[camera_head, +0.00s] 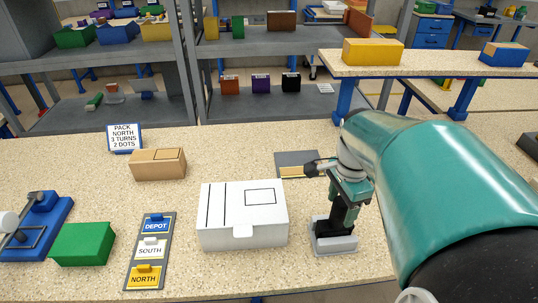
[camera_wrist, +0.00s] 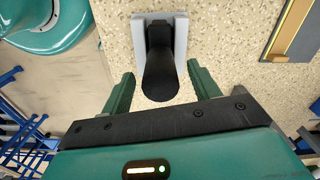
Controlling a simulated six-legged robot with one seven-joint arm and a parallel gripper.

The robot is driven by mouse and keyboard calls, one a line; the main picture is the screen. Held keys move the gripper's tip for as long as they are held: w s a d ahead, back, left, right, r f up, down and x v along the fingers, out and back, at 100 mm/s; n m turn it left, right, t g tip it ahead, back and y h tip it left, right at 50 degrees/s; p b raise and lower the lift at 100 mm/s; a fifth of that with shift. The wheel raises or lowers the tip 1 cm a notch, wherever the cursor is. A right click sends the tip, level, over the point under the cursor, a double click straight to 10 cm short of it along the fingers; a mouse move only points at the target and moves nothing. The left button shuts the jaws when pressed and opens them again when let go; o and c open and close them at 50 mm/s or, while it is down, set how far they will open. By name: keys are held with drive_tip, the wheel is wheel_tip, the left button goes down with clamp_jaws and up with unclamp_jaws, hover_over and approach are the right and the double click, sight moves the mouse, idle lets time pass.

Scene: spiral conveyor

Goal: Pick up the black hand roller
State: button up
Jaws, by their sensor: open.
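The black hand roller (camera_wrist: 160,75) sits in a light grey holder (camera_wrist: 182,40) on the speckled table. In the wrist view its rounded black end points toward my gripper (camera_wrist: 161,76). My gripper is open, with one green finger on each side of the black end and a visible gap on both sides. In the head view my gripper (camera_head: 347,192) is right above the roller (camera_head: 333,215) and partly hides it. The holder (camera_head: 334,244) stands to the right of a white box (camera_head: 243,225).
A grey plate (camera_head: 297,160) lies behind the holder. A cardboard box (camera_head: 158,164), a green block (camera_head: 83,244), a label board (camera_head: 150,252) and a blue fixture (camera_head: 38,225) are on the left. Shelves (camera_head: 270,102) stand behind the table.

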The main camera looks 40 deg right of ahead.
drive_tip(key=shift+f, duration=0.95)
drive_tip(key=c, duration=1.2)
drive_tip(key=shift+r, duration=0.8)
drive_tip(key=s+r, duration=0.3)
drive_tip(key=s, duration=0.1)
drive_tip(key=s+a+r, duration=0.1)
drive_tip(key=s+r, duration=0.3)
drive_tip(key=s, duration=0.1)
drive_tip(key=s+r, duration=0.4)
drive_tip(key=s, duration=0.1)
drive_tip(key=shift+a+r, duration=0.2)
